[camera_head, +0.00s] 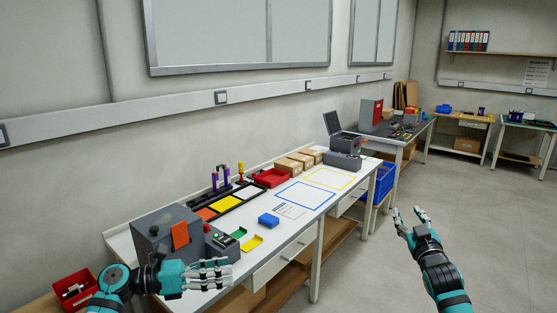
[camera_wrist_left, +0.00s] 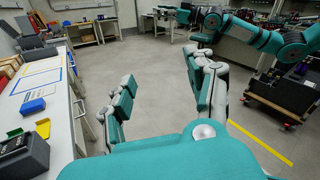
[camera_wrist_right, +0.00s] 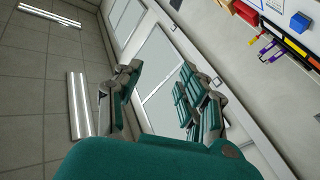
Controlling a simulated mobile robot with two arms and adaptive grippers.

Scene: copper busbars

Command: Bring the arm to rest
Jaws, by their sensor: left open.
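My left gripper (camera_head: 212,274) is at the bottom left of the head view, in front of the near end of the white workbench (camera_head: 283,234). Its fingers are spread and empty, as the left wrist view (camera_wrist_left: 163,90) also shows. My right gripper (camera_head: 413,224) is held up over the open floor, to the right of the bench. Its fingers are spread with nothing between them in the right wrist view (camera_wrist_right: 158,95). No copper busbar can be made out for certain.
A dark grey machine (camera_head: 160,235) stands at the bench's near end, close to my left gripper. The grey floor (camera_head: 490,220) at right is clear.

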